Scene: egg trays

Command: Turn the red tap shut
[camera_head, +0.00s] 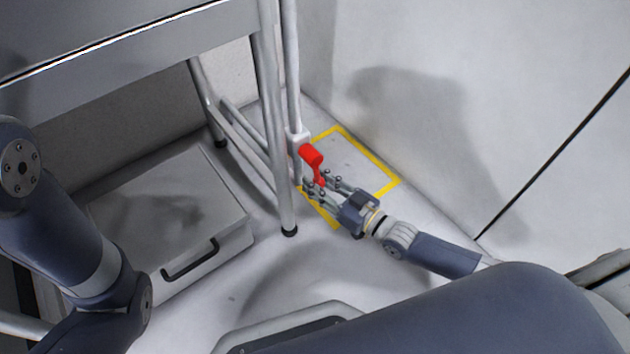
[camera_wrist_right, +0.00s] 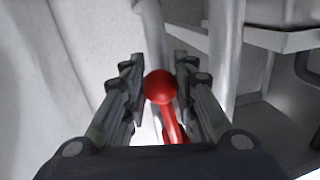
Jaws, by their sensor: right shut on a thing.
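The red tap (camera_head: 311,155) sits on a vertical white pipe (camera_head: 291,70) low in the corner. Its handle points down and toward my right gripper (camera_head: 318,190). In the right wrist view, the tap's round red knob (camera_wrist_right: 160,87) and stem lie between the two fingers of the right gripper (camera_wrist_right: 158,85). The right gripper is shut on the red tap's handle. The finger contact itself is partly hidden. My left arm (camera_head: 75,235) shows at the left of the head view, but its gripper is out of view.
A metal table (camera_head: 150,60) stands at the upper left, with a leg (camera_head: 278,130) close beside the pipe. A grey box with a black handle (camera_head: 190,259) lies below it. A yellow-outlined floor area (camera_head: 372,158) surrounds the spot under the tap. A pale wall rises at the right.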

